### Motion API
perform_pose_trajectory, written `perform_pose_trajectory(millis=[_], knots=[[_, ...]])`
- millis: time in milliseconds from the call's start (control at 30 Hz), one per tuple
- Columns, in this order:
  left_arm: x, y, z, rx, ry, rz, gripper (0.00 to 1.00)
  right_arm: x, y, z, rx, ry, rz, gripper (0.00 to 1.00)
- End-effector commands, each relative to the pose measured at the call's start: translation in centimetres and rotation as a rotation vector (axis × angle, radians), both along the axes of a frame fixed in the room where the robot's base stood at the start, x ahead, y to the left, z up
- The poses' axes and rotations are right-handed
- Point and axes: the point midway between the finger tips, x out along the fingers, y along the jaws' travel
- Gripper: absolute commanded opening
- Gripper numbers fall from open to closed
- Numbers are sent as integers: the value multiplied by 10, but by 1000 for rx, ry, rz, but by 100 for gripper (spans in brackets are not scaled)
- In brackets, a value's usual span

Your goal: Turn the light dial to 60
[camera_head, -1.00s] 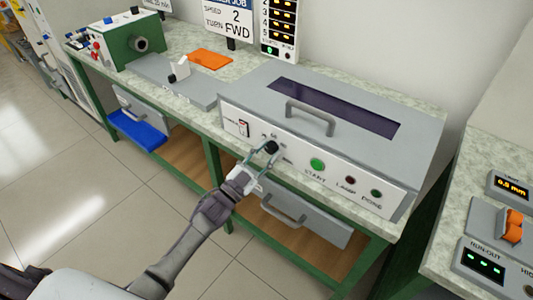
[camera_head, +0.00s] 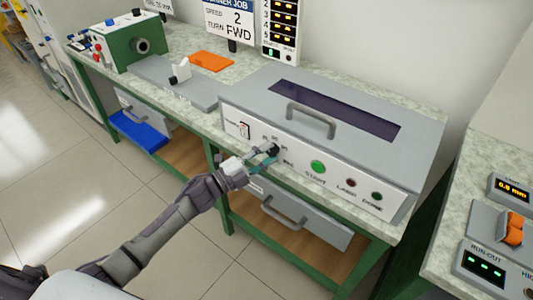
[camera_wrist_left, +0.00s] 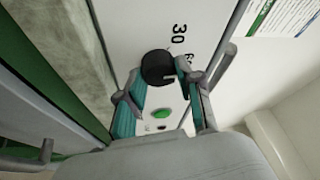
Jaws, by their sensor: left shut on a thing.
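The light dial is a black round knob (camera_head: 273,150) on the white front panel of the grey machine (camera_head: 330,120). It also shows in the left wrist view (camera_wrist_left: 157,67), with the printed marks "30" and, partly hidden, "60" beside it. My left gripper (camera_head: 266,152) is at the dial, its teal fingers (camera_wrist_left: 160,80) on either side of it and shut on it. The dial's pointer is too small to read. My right gripper is in neither view.
A green START button (camera_head: 317,167) and LASER and DONE lamps (camera_head: 351,183) sit right of the dial. A rocker switch (camera_head: 244,130) is to its left. A drawer with a handle (camera_head: 284,217) is below. The lid handle (camera_head: 311,119) stands above.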

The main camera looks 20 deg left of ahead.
Motion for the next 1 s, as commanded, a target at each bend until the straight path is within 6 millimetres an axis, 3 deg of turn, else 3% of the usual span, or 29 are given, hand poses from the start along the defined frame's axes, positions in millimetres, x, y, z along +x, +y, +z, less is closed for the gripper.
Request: perform_pose_trajectory(millis=[700,733,867,1000], knots=[[-1,0,-2,67,-21,-1,1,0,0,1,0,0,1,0],[-1,0,-2,67,-21,-1,40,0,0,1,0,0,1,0],[0,0,-1,66,-22,-1,61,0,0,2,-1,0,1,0],[0,0,-1,66,-22,-1,61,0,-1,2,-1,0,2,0]])
